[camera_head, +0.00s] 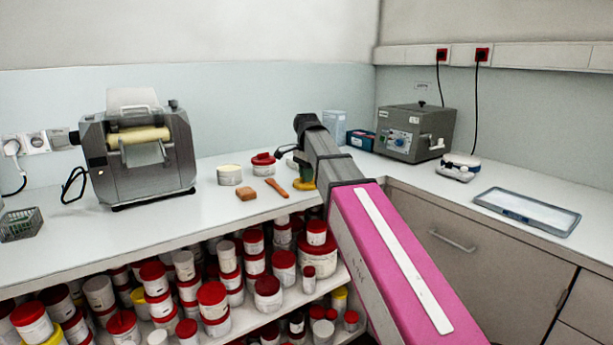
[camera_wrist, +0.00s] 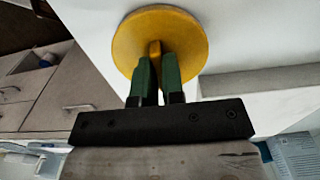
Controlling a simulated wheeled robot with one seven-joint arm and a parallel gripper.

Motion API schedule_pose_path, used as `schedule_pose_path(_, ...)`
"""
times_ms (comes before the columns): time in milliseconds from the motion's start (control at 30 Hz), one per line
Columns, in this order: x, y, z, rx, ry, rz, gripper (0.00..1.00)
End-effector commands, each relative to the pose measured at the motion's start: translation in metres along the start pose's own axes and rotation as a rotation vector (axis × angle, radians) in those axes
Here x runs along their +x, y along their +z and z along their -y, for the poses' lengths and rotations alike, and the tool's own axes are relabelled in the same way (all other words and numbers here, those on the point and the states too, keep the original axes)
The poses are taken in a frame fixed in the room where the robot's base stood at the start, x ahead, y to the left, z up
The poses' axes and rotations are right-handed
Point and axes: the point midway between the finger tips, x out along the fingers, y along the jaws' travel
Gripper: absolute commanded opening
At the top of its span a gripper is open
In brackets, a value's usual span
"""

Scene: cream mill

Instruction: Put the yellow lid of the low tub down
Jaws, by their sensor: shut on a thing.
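The round yellow lid (camera_wrist: 128,42) is in my gripper (camera_wrist: 157,58), whose green fingers are shut on the raised grip at its middle. In the head view the lid (camera_head: 306,186) shows at the front part of the bench top, partly hidden by my gripper (camera_head: 306,174) and arm. I cannot tell whether the lid touches the bench. A low white tub (camera_head: 229,176) with a pale cream top and no coloured lid stands on the bench to the left of the lid.
A red-topped tub (camera_head: 263,168), an orange-brown tool (camera_head: 277,187) and a brown block (camera_head: 246,194) lie left of my gripper. A roller mill (camera_head: 140,150) stands further left. Shelves below hold several red-lidded tubs. The bench's front edge is close.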

Motion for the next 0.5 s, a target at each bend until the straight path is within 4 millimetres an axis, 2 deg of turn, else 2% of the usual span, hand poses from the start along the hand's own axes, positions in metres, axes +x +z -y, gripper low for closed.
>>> schedule_pose_path(367, 0.0037, 0.0001, 0.0002, 0.000, -0.001, 0.000, 0.00)
schedule_pose_path(400, 0.0032, 0.0000, 0.0003, 0.000, -0.001, 0.000, 0.22)
schedule_pose_path(433, 0.0032, 0.0000, 0.0003, 0.000, -0.001, 0.000, 0.32)
schedule_pose_path(500, 0.0032, 0.0000, 0.0003, 0.000, -0.001, 0.000, 0.35)
